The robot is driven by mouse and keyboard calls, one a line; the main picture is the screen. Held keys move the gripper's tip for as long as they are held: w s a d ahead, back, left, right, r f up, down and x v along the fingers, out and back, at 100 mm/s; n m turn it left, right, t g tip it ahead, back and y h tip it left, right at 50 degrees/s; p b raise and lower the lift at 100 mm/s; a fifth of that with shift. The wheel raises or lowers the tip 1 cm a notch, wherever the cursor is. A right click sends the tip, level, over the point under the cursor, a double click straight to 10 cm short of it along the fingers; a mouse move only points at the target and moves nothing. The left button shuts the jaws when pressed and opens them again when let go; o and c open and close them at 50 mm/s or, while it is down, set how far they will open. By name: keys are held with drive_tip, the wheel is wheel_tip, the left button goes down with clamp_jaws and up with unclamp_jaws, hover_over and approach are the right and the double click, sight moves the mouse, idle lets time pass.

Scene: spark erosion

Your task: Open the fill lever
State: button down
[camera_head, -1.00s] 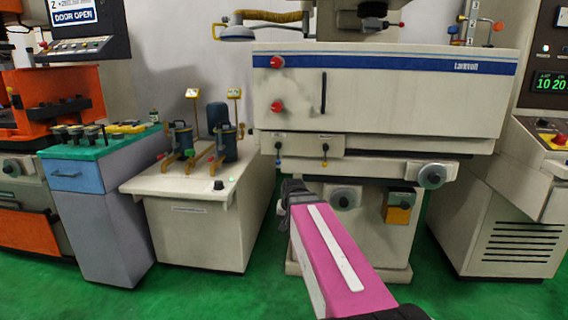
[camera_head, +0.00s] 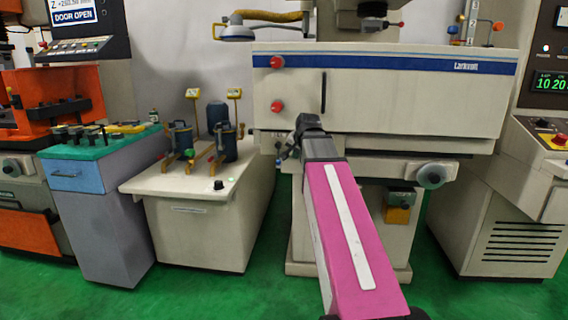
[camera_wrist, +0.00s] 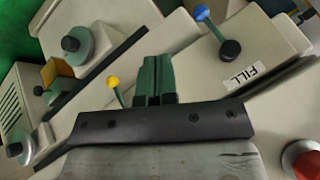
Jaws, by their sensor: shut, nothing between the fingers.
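The fill lever (camera_wrist: 215,32) has a dark round hub, a green arm and a blue knob. It shows at the upper right of the wrist view, on a pale panel beside an upside-down FILL label (camera_wrist: 240,74). My gripper (camera_wrist: 154,66) has its green fingers shut and empty. In the wrist view the fingertips lie left of the fill lever, with a visible gap. A second lever with a yellow knob (camera_wrist: 113,82) is on the other side of the fingers. In the head view my gripper (camera_head: 284,158) is small, in front of the panel's left end, and my arm covers much of that panel.
Two red knobs (camera_head: 277,84) sit on the tank front above my gripper; one shows in the wrist view (camera_wrist: 302,160). A pump cabinet (camera_head: 196,225) stands at left. Green floor (camera_head: 255,292) is clear in front.

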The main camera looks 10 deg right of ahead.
sight(278, 153)
drive_tip(key=shift+d+r, duration=0.1)
drive_tip(key=shift+r, duration=0.35)
drive_tip(key=shift+w, duration=0.1)
drive_tip(key=w+a+f, duration=0.3)
drive_tip(key=w+f, duration=0.4)
drive_tip(key=w, duration=0.2)
drive_tip(key=shift+f, duration=0.25)
